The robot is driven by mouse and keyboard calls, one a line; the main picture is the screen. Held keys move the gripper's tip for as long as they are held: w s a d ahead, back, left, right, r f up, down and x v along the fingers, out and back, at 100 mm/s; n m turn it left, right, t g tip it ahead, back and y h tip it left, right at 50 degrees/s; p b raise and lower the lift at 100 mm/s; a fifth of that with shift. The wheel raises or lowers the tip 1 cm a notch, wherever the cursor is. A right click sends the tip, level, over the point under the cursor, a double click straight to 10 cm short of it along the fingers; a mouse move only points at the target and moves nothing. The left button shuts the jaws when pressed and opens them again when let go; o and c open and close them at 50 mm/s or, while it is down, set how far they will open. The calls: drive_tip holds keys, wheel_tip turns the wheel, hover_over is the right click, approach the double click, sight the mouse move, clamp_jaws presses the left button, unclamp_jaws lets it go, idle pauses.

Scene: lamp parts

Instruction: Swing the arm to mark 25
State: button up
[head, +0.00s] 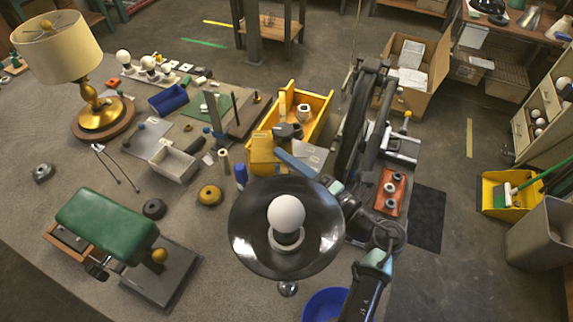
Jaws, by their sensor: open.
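A black lamp shade (250,250) with a white bulb (286,213) faces up toward the camera at the front middle. Behind it and to the right rises a tall dark arm with parallel bars (352,130); I cannot tell whether the shade hangs from it. A dark link with teal trim (370,285) comes in from the bottom edge and seems to be mine. It meets a round grey joint (388,236) beside the shade. I can make out no scale or mark 25. My gripper's fingers cannot be picked out; the shade may hide them.
A yellow bin (318,110), a red tray (390,190) and a blue bowl (325,304) stand close by. A green cushioned stand (108,225) and a brass lamp (92,105) are at left. The bench (60,180) has bare room at the left.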

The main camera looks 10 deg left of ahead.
drive_tip(key=b+v, duration=0.4)
drive_tip(key=v, duration=0.9)
drive_tip(key=shift+a, duration=0.1)
